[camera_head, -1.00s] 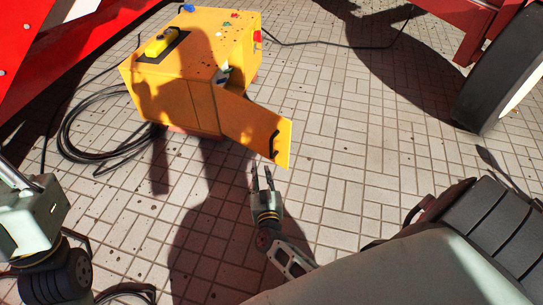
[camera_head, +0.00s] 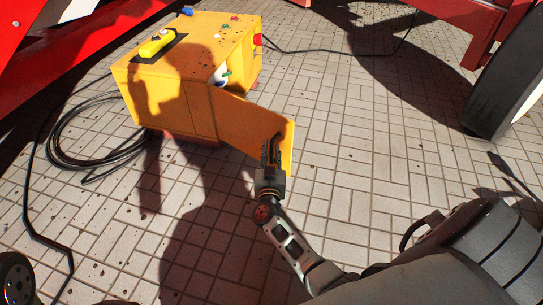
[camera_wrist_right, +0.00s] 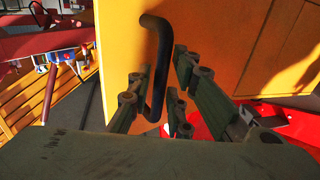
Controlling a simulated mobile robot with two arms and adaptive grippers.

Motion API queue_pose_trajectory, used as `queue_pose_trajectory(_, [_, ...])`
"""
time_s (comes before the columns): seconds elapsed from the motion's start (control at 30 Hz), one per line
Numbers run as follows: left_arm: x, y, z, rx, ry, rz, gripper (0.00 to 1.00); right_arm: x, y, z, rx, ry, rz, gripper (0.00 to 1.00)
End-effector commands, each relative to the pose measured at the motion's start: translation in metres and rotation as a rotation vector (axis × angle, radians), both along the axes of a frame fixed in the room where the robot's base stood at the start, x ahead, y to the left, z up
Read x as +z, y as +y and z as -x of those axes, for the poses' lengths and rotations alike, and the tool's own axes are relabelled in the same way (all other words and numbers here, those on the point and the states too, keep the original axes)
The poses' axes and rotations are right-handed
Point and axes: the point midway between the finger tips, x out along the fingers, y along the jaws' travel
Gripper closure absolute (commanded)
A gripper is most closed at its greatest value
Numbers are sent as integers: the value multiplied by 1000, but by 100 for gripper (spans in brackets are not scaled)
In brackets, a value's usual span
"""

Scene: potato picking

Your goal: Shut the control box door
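The yellow control box (camera_head: 165,102) stands on the paved floor at the upper left of the head view. Its door (camera_head: 238,118) is swung open and points toward the lower right. The dark door handle (camera_wrist_right: 157,60) is a bent bar on the yellow door panel in the right wrist view. My right gripper (camera_head: 270,146) is at the door's free edge. In the wrist view, the fingers of my right gripper (camera_wrist_right: 161,66) are apart, with the handle between them and a gap visible beside it. My left gripper is not in view.
Black cable (camera_head: 62,150) lies coiled left of the box, and another runs across the floor at the right. Red machinery (camera_head: 75,50) stands at the left, and a large tyre (camera_head: 490,95) at the right. The paving (camera_head: 370,190) right of the door is clear.

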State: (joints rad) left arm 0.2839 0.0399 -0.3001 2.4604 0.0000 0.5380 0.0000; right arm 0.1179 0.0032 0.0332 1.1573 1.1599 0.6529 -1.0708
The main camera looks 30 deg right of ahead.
Motion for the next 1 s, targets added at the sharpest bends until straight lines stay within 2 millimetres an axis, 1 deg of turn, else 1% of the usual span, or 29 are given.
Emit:
queue_pose_trajectory(0.27, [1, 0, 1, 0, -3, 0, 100, 0, -1, -2, 0, 0, 0, 82])
queue_pose_trajectory(0.4, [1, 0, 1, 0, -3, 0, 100, 0, -1, -1, 0, 0, 0, 94])
queue_pose_trajectory(0.47, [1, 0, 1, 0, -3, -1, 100, 0, -1, -1, 0, 0, 0, 99])
queue_pose_trajectory(0.5, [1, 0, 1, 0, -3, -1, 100, 0, -1, -1, 0, 0, 0, 100])
queue_pose_trajectory(1.0, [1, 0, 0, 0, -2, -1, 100, 0, -2, -1, 1, 0, 0, 100])
